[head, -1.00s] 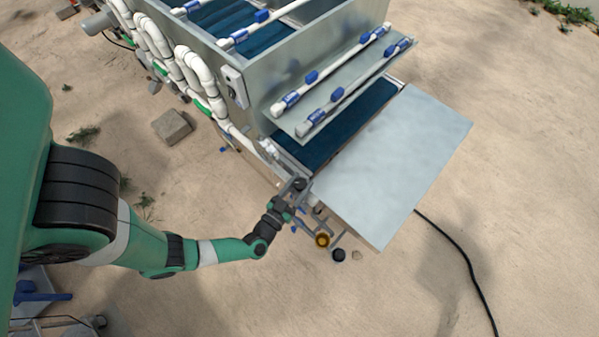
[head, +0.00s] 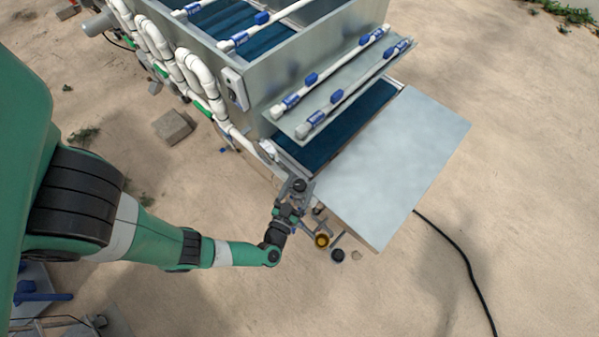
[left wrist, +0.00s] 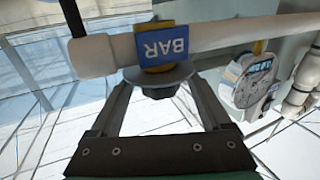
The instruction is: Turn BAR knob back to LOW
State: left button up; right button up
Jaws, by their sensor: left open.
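The BAR knob is marked by an upside-down blue BAR label (left wrist: 167,47) beside a white pipe (left wrist: 225,37) in the left wrist view. A grey disc with a dark knob (left wrist: 160,91) sits just below the label. My left gripper (left wrist: 162,100) is open, with one finger on each side of the dark knob; contact is not clear. In the head view my left gripper (head: 293,193) is at the near corner of the tray seeder (head: 250,65), where the label cannot be read. No LOW mark is readable. My right gripper is not in view.
A round gauge (left wrist: 250,80) is right of the knob in the left wrist view. A metal plate (head: 395,165) lies right of my gripper. A brass-coloured round part (head: 322,240) and a black round part (head: 338,255) are just below.

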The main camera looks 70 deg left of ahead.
pick_arm(q)
jog(key=shift+d, duration=0.1)
jog(key=v, duration=1.1)
jog(key=shift+s, duration=0.2)
jog(key=shift+d, duration=0.15)
